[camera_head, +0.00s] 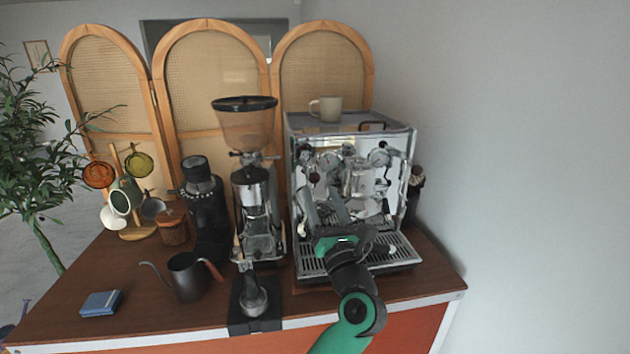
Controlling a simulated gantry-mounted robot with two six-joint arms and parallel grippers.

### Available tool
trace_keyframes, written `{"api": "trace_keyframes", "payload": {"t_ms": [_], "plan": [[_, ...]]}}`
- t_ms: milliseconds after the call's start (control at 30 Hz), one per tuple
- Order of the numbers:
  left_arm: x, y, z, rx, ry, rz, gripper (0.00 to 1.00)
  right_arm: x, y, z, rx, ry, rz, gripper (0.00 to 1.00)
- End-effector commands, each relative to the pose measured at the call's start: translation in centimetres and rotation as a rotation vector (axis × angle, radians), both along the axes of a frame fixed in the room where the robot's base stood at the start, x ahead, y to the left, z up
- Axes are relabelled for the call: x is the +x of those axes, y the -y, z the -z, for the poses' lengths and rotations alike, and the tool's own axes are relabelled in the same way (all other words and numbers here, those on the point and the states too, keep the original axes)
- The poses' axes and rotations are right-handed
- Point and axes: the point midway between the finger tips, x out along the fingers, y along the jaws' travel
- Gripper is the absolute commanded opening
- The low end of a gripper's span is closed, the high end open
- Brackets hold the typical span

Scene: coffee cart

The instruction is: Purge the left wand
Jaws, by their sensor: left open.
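The chrome espresso machine (404,150) stands at the right of the cart. My left gripper (328,208) is in front of it, at its left half and above the drip tray (398,259). The gripper is open, with its fingers pointing up toward the machine's front. The left wand is near the gripper's left finger at the machine's left side. The gripper and its arm hide part of this area, so I cannot tell whether they touch. A dark knob (314,178) shows above the left finger. My right gripper is not in view.
A large grinder (245,128) and a slim black grinder (205,208) stand left of the machine. A black kettle (187,280), a tamping stand (240,322) and a blue box (101,304) are toward the front. A cup (329,108) sits on the machine. A wall is close right.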

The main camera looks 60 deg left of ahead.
Motion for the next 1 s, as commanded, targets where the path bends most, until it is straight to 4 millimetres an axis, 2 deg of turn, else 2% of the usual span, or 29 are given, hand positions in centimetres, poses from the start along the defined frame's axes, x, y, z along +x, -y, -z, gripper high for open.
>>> {"api": "trace_keyframes", "payload": {"t_ms": [100, 300, 633, 900, 1000], "plan": [[0.4, -2.6, -0.9, 0.000, 0.001, -0.004, 0.63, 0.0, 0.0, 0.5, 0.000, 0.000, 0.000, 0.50], [1.0, -5.2, -2.1, 0.000, -0.001, -0.001, 0.63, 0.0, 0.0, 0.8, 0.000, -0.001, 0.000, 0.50], [1.1, -5.7, -2.3, 0.000, 0.000, 0.000, 0.63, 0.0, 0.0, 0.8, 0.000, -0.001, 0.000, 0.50], [1.1, -5.6, -2.3, 0.000, 0.000, 0.000, 0.15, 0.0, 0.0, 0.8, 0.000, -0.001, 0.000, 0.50], [1.1, -5.6, -2.3, 0.000, 0.000, 0.000, 0.00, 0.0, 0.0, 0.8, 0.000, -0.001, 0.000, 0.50]]}}
